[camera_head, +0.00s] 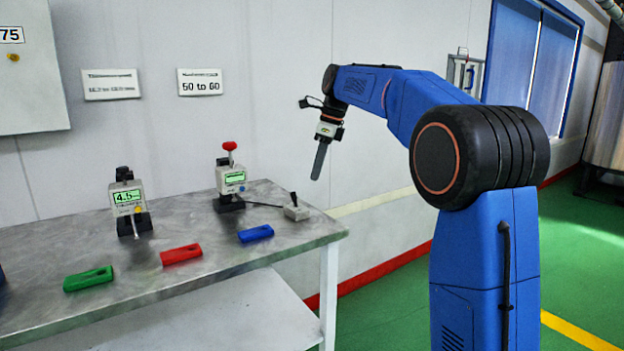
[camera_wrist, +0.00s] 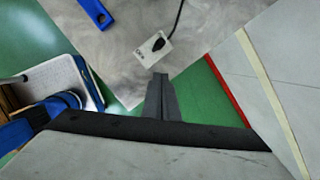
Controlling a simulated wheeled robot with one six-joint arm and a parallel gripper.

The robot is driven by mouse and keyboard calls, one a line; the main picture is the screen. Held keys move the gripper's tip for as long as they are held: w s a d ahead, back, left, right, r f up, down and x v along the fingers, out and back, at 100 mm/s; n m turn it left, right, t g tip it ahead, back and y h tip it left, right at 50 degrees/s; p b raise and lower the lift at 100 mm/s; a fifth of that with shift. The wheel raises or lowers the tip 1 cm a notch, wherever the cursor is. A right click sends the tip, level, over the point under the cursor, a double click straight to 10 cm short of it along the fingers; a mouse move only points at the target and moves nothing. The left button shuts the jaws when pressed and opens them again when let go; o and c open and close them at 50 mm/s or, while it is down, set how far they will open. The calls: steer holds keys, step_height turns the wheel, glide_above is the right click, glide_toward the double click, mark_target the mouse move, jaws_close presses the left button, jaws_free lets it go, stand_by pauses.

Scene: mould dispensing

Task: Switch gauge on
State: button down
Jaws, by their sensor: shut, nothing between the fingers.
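Two gauges stand on the metal table in the head view. The left gauge (camera_head: 127,198) has a lit green display reading about 4.5. The right gauge (camera_head: 231,181) also has a lit green display, with a red knob on top. A cable runs from the right gauge to a small grey switch box (camera_head: 297,211) with a dark lever at the table's right corner. The switch box also shows in the wrist view (camera_wrist: 150,52). My gripper (camera_head: 318,165) is shut and empty, pointing down, above and to the right of the switch box, apart from it.
Green (camera_head: 88,279), red (camera_head: 181,255) and blue (camera_head: 255,233) blocks lie along the front of the metal table (camera_head: 200,280). Two signs hang on the wall behind, one reading 50 to 60 (camera_head: 200,82).

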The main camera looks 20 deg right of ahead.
step_height(320, 180, up, 8)
steer(key=w, duration=0.2)
steer(key=shift+d+f, duration=0.25)
steer(key=shift+d, duration=0.1)
steer(key=s+f+n+t, duration=0.1)
steer(key=s+f+n, duration=0.25)
steer(key=s, duration=0.45)
steer(key=s+d+f+n+h, duration=0.15)
steer(key=s+n, duration=0.25)
steer(key=s, duration=0.4)
steer(key=s+f+n+t, duration=0.1)
steer(key=s+f+n, duration=0.25)
steer(key=s, duration=0.45)
steer(key=s+d+f+n+t+h, duration=0.1)
steer(key=s+f+n, duration=1.1)
steer(key=s+f, duration=1)
steer(key=shift+s+d+f, duration=0.25)
steer(key=shift+s+d, duration=0.05)
steer(key=shift+s, duration=0.35)
